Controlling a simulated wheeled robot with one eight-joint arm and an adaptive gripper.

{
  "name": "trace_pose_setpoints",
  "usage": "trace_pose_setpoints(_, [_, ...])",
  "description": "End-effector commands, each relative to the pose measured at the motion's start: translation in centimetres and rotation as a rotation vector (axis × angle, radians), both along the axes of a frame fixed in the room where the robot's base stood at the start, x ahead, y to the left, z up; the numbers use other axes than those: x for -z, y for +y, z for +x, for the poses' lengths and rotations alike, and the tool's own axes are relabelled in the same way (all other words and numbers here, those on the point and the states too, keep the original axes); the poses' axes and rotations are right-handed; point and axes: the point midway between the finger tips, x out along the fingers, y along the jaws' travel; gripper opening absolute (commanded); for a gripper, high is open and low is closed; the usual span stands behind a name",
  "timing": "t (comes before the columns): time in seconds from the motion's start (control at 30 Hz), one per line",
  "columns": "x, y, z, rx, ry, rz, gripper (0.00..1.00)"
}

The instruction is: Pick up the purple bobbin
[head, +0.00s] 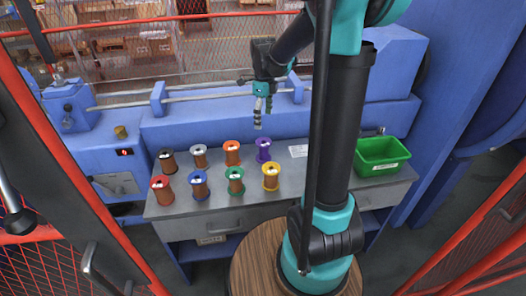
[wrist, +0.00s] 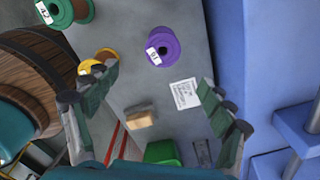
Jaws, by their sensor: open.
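The purple bobbin (head: 263,149) stands upright in the back row on the grey table, at the right end of that row. In the wrist view the purple bobbin (wrist: 165,47) shows from above, with a white label on its top flange. My gripper (head: 258,117) is above the back of the table, close to the purple bobbin in the head view. In the wrist view my gripper (wrist: 165,97) has its two fingers wide apart with nothing between them, and the purple bobbin lies beyond the fingertips.
Several other bobbins stand left and in front, including a yellow bobbin (head: 271,177) and an orange bobbin (head: 232,152). A white paper (head: 298,151) lies right of the purple one. A green bin (head: 381,156) stands at the table's right. A blue machine (head: 200,125) runs behind.

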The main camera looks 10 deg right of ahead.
Motion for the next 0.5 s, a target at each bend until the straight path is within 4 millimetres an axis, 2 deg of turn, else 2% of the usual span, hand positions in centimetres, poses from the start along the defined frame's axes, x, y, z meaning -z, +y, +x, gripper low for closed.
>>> trace_pose_setpoints(0.17, [1.4,0.1,0.4,0.038,0.006,-0.001,0.82])
trace_pose_setpoints(0.5, [7.7,0.1,0.3,0.035,0.005,0.0,0.82])
